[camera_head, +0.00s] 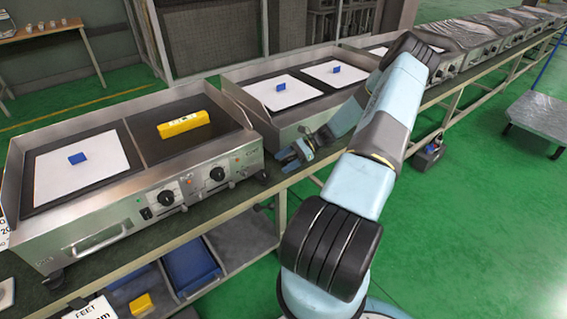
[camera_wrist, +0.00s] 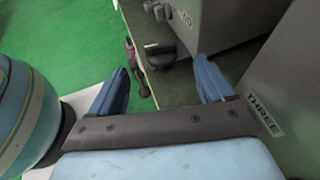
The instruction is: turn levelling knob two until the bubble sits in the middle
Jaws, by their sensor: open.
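A yellow spirit level (camera_head: 184,124) lies on the dark right-hand plate of the near griddle unit (camera_head: 160,207); its bubble is too small to read. A black levelling foot (camera_head: 262,177) shows under that unit's front right corner. My gripper (camera_head: 298,152) is by the gap between the near unit and the one behind it. In the wrist view my gripper (camera_wrist: 165,88) is open and empty, fingers wide apart. A dark knob-like foot (camera_wrist: 160,55) shows beyond and between the fingertips, not touched.
A label reading THREE (camera_wrist: 264,114) is on a grey panel close to the right finger. The second unit (camera_head: 290,95) carries white sheets with blue blocks. A lower shelf holds blue bins (camera_head: 190,266) and a FEET card (camera_head: 92,310).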

